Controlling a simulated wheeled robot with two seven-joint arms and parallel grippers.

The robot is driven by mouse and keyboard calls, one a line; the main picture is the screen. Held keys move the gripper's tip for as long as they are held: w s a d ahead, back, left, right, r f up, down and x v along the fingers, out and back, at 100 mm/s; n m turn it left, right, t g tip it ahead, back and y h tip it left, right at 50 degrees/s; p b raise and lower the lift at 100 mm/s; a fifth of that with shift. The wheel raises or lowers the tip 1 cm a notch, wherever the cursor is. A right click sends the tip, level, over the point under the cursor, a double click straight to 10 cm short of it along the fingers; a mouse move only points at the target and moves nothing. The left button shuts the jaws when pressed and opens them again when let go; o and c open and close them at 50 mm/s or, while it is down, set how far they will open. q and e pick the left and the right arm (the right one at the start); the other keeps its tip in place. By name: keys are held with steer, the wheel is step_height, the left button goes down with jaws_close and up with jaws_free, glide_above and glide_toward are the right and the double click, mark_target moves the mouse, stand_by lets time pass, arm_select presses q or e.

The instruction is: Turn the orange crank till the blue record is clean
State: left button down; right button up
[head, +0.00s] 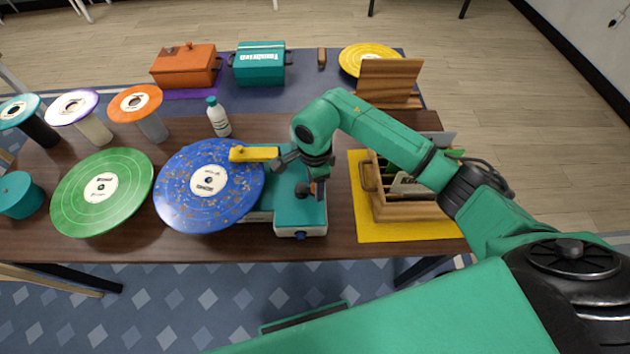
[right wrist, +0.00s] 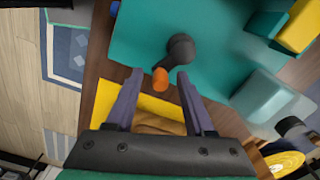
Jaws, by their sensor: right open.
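The blue record (head: 180,196), speckled with brown-orange bits, lies flat at the left of the teal machine (head: 300,213). A yellow arm (head: 252,153) on the machine reaches over the record's right edge. The orange crank knob (right wrist: 160,79) sits on a dark crank arm (right wrist: 180,48) on the machine's teal surface. My right gripper (head: 316,180) is over the machine's right part. In the right wrist view its two fingers are apart, with the knob showing between the fingertips and no clear contact. My left gripper is not in view.
A green record (head: 75,195) lies left of the blue one, and a white bottle (head: 218,120) stands behind it. A wooden crate (head: 400,211) on a yellow mat (head: 420,231) is close at the right. Orange (head: 185,66) and teal (head: 260,67) boxes stand at the back.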

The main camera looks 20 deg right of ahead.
steer(key=shift+f, duration=0.2)
jaws_close()
